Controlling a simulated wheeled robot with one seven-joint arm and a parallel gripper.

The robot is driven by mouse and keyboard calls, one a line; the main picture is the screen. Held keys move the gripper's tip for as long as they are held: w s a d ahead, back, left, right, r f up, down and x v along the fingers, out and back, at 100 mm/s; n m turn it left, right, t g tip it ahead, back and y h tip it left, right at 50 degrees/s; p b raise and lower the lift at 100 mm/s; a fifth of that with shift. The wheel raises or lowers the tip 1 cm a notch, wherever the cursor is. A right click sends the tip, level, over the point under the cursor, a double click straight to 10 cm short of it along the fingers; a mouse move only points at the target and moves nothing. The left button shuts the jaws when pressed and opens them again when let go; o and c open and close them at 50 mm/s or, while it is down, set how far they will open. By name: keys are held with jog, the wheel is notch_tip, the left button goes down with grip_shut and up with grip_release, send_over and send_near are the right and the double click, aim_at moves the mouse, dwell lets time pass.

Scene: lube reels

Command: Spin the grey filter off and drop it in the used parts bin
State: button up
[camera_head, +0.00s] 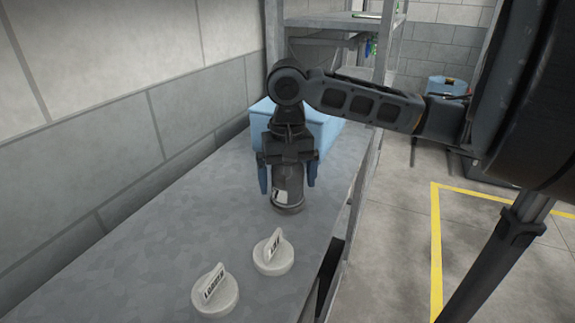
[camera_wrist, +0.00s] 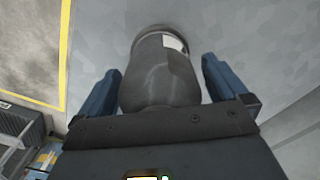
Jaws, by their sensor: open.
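The grey filter (camera_head: 289,188) is a dark grey cylinder with a pale label, upright on the grey bench top. My gripper (camera_head: 288,180) points down over it, with one blue finger on each side. In the wrist view, the filter (camera_wrist: 158,82) lies between the open fingers of my gripper (camera_wrist: 160,66), with gaps on both sides. A light-blue bin (camera_head: 325,128) stands on the bench behind my gripper, which partly hides it. I see no label on it and cannot tell whether it is the used parts bin.
Two white round knobs with raised, lettered grips, a nearer one (camera_head: 215,291) and a farther one (camera_head: 273,253), sit on the bench (camera_head: 150,235) in front of the filter. A block wall (camera_head: 90,130) runs along the left. Metal shelving (camera_head: 330,22) stands behind.

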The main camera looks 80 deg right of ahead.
jog(key=shift+f, duration=0.45)
jog(key=c, duration=1.3)
jog(key=n+b, duration=0.1)
jog(key=n, duration=0.4)
jog(key=n+b, duration=0.1)
jog(key=n, duration=0.4)
jog(key=shift+f, duration=0.1)
jog(key=shift+n, duration=0.4)
jog(key=n+b, duration=0.1)
jog(key=n, duration=0.3)
jog(key=shift+s+a+f+n, duration=0.1)
jog(key=shift+n, duration=0.3)
jog(key=shift+b, duration=0.3)
